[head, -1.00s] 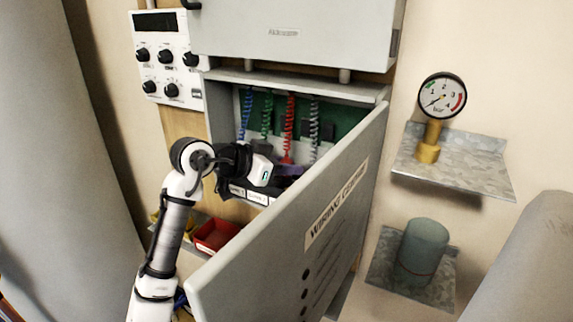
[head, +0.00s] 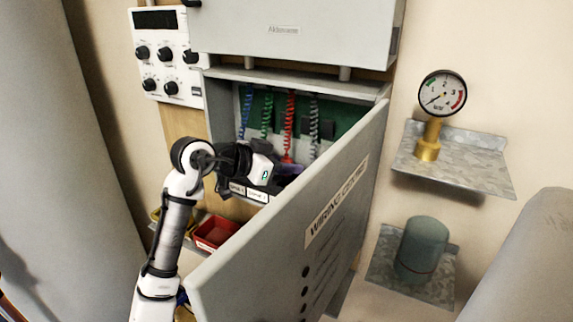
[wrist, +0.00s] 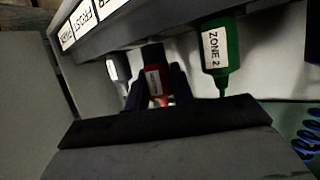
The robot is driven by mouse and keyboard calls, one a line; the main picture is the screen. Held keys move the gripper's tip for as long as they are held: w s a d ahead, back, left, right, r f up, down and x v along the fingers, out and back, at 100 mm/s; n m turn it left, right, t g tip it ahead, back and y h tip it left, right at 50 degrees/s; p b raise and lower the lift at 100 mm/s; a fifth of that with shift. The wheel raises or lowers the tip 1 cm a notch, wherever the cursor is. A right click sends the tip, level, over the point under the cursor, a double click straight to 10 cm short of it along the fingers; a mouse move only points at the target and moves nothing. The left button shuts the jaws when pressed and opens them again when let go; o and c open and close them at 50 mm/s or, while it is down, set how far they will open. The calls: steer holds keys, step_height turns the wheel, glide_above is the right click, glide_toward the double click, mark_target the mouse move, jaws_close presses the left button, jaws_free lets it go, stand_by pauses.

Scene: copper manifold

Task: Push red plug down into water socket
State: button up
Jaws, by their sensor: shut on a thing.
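The red plug (wrist: 160,92) stands between the two dark fingers of my gripper (wrist: 158,84) in the wrist view, and they are shut on it. A white label is on its side. Its wide end faces the dark labelled socket strip (wrist: 165,22); I cannot tell whether it is seated. In the head view the red coiled cord (head: 289,120) runs down to the red plug top (head: 287,158), beside my gripper (head: 286,172). My gripper and wrist hide much of the strip there, and I cannot read a water label.
A green ZONE 2 plug (wrist: 216,55) stands at the strip beside the red one, and a pale plug (wrist: 118,72) is on its other side. The open cabinet door (head: 290,235) stands close to the right of my arm. A red bin (head: 214,234) is below.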

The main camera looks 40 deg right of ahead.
steer(key=shift+f+b, duration=0.55)
steer(key=shift+f, duration=0.4)
steer(key=o, duration=1)
steer(key=shift+o, duration=0.2)
steer(key=shift+a, duration=0.1)
steer(key=b+v, duration=0.2)
steer(key=v, duration=1.1)
steer(key=shift+a+r, duration=0.15)
steer(key=shift+a, duration=0.15)
steer(key=shift+w, duration=0.15)
